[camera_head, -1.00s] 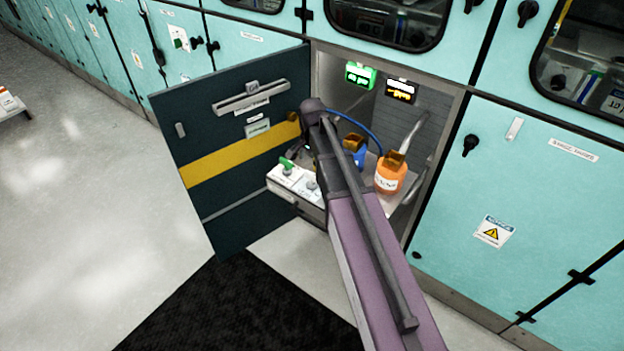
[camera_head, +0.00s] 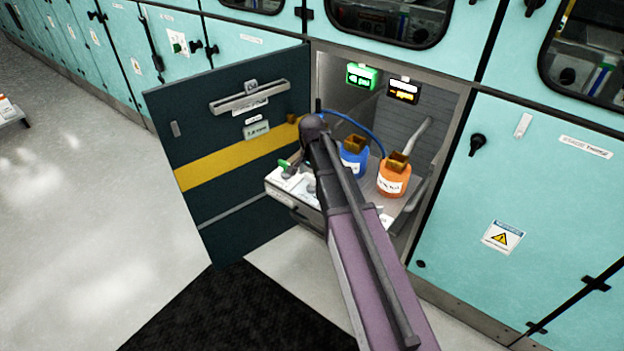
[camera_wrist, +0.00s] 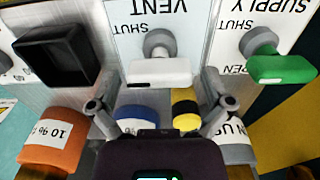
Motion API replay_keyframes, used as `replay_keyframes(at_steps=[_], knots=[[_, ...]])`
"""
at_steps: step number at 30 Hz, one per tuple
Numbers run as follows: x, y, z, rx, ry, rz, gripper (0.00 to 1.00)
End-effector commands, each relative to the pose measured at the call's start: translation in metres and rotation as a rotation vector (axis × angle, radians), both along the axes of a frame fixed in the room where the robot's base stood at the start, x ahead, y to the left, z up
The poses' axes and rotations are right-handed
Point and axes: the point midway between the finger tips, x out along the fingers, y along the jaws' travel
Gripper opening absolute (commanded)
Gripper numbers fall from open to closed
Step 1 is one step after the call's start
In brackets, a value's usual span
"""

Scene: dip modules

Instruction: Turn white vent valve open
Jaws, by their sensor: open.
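In the wrist view the white vent valve handle (camera_wrist: 160,72) hangs from a grey knob on a white plate lettered VENT and SHUT, upside down. Its bar lies crosswise in the picture. My gripper (camera_wrist: 155,92) is open and empty, one finger towards each end of the bar and nearer the camera. I cannot tell whether either finger touches it. The green supply valve handle (camera_wrist: 284,68) is just right of the right finger. In the head view the green handle (camera_head: 284,164) shows on the drawer front, while my arm hides my gripper and partly the white valve.
An orange bottle (camera_head: 394,178) and a blue bottle (camera_head: 354,160) stand on the pulled-out drawer behind the valves. The dark cabinet door (camera_head: 225,190) stands open on the left. A black square fitting (camera_wrist: 55,53) is left of the vent plate. Green and yellow displays glow inside.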

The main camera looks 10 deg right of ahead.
Motion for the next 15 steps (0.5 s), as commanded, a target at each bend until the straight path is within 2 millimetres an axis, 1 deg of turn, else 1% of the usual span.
replay_keyframes(at_steps=[7,8,9,11,12,14,15], knots=[[0.0001,-0.0001,0.0001,0.0,0.0,0.0,1.0],[0.0001,-0.0001,0.0001,0.0,0.0,0.0,0.94],[0.0,0.0,0.0001,0.0,0.0,0.0,0.82],[0.0,0.0,0.0001,0.0,0.0,0.0,0.64],[0.0,0.0,0.0001,0.0,0.0,0.0,0.52],[0.0,0.0,0.0001,0.0,0.0,0.0,0.35],[-0.0001,0.0001,0.0,0.0,0.0,0.0,0.32]])
